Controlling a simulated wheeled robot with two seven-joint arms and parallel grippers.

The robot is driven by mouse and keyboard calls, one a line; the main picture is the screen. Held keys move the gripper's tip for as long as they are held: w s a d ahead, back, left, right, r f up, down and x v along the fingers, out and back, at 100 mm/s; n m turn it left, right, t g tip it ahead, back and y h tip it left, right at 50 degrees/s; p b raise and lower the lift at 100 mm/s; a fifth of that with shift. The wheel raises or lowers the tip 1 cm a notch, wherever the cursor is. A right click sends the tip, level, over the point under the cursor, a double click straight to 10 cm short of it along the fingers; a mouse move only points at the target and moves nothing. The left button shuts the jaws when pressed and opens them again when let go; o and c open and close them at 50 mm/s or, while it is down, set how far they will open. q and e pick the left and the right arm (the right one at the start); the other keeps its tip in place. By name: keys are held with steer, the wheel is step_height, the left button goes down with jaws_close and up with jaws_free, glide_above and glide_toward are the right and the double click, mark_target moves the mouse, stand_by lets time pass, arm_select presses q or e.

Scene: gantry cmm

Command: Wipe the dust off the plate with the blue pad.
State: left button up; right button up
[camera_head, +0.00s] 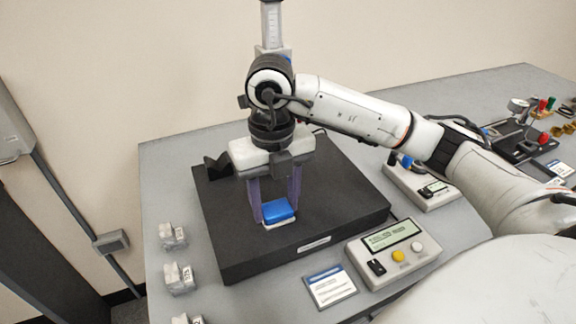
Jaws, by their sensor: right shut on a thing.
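The dark plate (345,212) is a thick black slab lying on the grey table. The blue pad (279,210) has a pale underside and sits low over the plate's front left part. My right gripper (277,213) points down and is shut on the blue pad, with one finger on each side of it. The pad looks to be at the plate's surface, but I cannot tell if it touches. I cannot make out any dust. My left gripper is not in the view.
A grey box with a display (393,252) and a label card (330,286) stand at the plate's front right. Several small pale blocks (178,278) line the table's left side. Another device (422,186) stands to the right.

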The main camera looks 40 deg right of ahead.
steer(key=shift+s+d+f, duration=0.1)
steer(key=shift+s+d, duration=0.1)
steer(key=shift+d, duration=0.65)
step_height(320, 180, up, 3)
steer(key=shift+d+f+p, duration=0.1)
steer(key=shift+p, duration=0.45)
step_height(320, 180, up, 4)
steer(key=p, duration=0.2)
steer(key=shift+f+p, duration=0.2)
steer(key=shift+p, duration=0.15)
steer(key=shift+r, duration=1)
